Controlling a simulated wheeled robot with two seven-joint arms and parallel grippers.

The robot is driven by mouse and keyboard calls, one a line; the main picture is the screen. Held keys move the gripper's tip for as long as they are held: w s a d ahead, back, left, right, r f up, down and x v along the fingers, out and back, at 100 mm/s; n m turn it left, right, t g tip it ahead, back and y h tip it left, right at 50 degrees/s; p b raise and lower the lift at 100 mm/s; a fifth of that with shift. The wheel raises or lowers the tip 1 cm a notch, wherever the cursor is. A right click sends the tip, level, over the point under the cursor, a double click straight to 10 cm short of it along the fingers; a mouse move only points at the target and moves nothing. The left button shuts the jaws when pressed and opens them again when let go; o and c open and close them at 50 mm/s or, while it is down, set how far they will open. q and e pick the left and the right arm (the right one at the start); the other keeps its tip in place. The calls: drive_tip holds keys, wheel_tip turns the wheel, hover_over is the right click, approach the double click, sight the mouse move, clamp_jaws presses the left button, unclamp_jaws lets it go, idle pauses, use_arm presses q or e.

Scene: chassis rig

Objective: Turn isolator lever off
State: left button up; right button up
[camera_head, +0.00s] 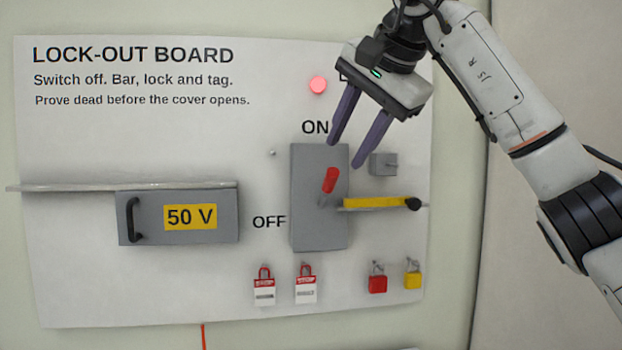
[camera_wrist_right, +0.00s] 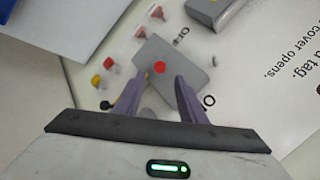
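The grey isolator box (camera_head: 305,225) is on the lock-out board, between the words ON above and OFF at its lower left. Its lever has a red handle (camera_head: 330,180) that points up, toward ON. My right gripper (camera_head: 344,155) is open and empty, its two fingers apart, in front of the upper part of the box and just above the handle in the picture. In the right wrist view the handle (camera_wrist_right: 160,69) shows end-on as a red disc between the fingertips, with the box (camera_wrist_right: 190,73) behind. I cannot see contact. My left gripper is not in view.
A yellow bar (camera_head: 375,203) with a black knob lies right of the lever. A red lamp (camera_head: 318,85) glows above. Red and yellow padlocks (camera_head: 377,284) and two tags (camera_head: 264,290) hang below. A 50 V cover (camera_head: 150,230) sits left, under a shelf (camera_head: 70,187).

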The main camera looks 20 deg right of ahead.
sight(331, 187)
drive_tip(key=x, duration=0.7)
drive_tip(key=shift+w+f, duration=0.1)
drive_tip(key=shift+f, duration=0.3)
drive_tip(key=shift+w+f, duration=0.45)
drive_tip(key=shift+w, duration=0.1)
drive_tip(key=c, duration=0.9)
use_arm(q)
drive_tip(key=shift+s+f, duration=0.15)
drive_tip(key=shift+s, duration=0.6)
use_arm(e)
clamp_jaws()
